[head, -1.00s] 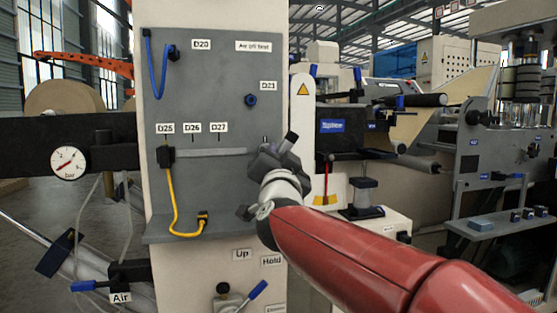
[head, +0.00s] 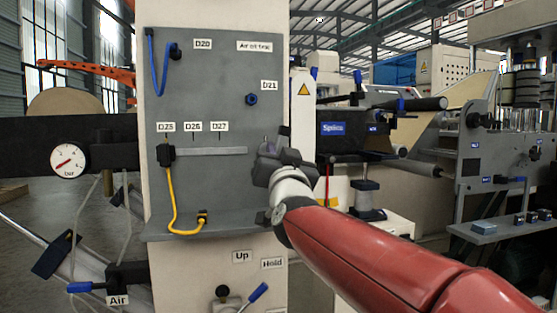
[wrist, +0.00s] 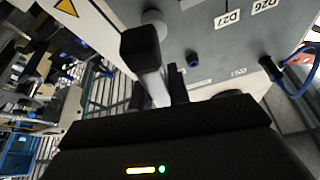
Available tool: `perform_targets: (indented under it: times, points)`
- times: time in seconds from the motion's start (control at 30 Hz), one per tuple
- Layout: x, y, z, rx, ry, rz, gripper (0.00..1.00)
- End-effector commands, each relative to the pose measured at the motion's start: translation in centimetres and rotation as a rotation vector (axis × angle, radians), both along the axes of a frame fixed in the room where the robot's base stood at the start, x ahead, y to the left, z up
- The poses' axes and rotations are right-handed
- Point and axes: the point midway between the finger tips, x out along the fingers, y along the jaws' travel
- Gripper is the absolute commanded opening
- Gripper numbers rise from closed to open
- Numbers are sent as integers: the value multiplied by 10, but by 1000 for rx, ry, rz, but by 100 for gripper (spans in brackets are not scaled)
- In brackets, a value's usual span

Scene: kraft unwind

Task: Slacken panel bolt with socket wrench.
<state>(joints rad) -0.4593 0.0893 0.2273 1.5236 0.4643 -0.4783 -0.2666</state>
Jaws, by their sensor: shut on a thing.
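The blue bolt (head: 251,99) sits on the grey panel (head: 215,75) under the label D21. What looks like the same bolt shows in the wrist view (wrist: 193,58), where the panel appears upside down. My gripper (head: 270,152) is in front of the panel's right edge, below and right of the bolt and apart from it. In the wrist view it is shut on what appears to be the socket wrench (wrist: 151,87), a pale grey shaft with a black block at its end.
A blue hose (head: 154,70) and a yellow cable (head: 172,205) hang on the panel's left. A ledge (head: 190,229) juts out along its bottom. A pressure gauge (head: 69,160) is at the left, and machinery with rollers (head: 405,103) at the right. The panel face around the bolt is clear.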

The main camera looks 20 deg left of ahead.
Motion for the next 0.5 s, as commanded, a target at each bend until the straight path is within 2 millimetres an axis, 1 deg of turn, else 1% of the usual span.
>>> perform_targets:
  times: [0.13, 0.5]
  points:
    - [-1, 0, 1, -43, -30, -1, 0]
    - [-1, 0, -1, -72, -49, -1, 0]
